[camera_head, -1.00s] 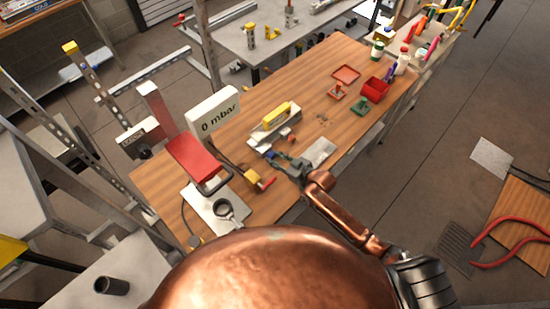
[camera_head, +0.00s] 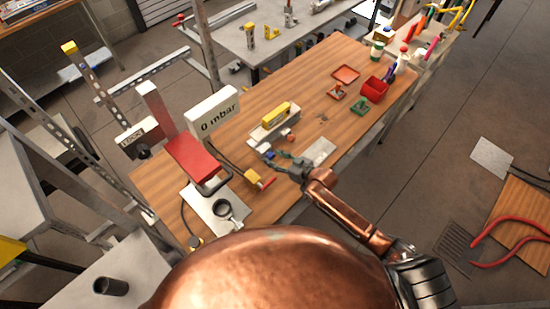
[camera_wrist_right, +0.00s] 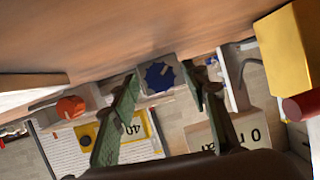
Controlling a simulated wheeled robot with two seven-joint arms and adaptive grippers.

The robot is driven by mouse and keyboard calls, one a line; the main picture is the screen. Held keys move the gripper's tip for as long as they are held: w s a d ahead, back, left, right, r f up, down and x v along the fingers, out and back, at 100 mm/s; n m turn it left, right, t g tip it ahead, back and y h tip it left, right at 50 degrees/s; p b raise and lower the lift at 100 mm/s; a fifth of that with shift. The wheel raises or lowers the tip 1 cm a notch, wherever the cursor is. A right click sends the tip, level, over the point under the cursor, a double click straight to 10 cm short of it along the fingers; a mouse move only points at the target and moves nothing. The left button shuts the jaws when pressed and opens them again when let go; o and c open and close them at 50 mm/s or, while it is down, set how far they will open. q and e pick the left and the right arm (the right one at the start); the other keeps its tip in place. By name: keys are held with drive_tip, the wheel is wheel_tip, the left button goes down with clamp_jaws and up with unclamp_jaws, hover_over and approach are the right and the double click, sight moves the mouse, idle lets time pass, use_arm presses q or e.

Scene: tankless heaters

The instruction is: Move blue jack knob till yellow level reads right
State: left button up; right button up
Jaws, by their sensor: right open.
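The yellow level (camera_head: 276,115) lies on a pale block on the wooden bench. In the right wrist view its yellow part (camera_wrist_right: 112,132) shows the number 40, seen upside down. The blue jack knob (camera_wrist_right: 160,76) is a ridged disc on a grey mount, between the fingertips of my right gripper (camera_wrist_right: 161,88). The fingers are open on either side of it, and I cannot tell whether they touch it. In the head view my right gripper (camera_head: 279,157) is low over the bench in front of the level. My left gripper is not in view.
An orange knob (camera_wrist_right: 70,107) sits beside the blue one. A white display (camera_head: 213,113) reads 0 mbar. A red press-like frame (camera_head: 193,158) and a yellow block with a red end (camera_head: 257,177) stand left of my gripper. A red bin (camera_head: 375,89) is farther right.

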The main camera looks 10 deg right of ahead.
drive_tip(key=v, duration=1.2)
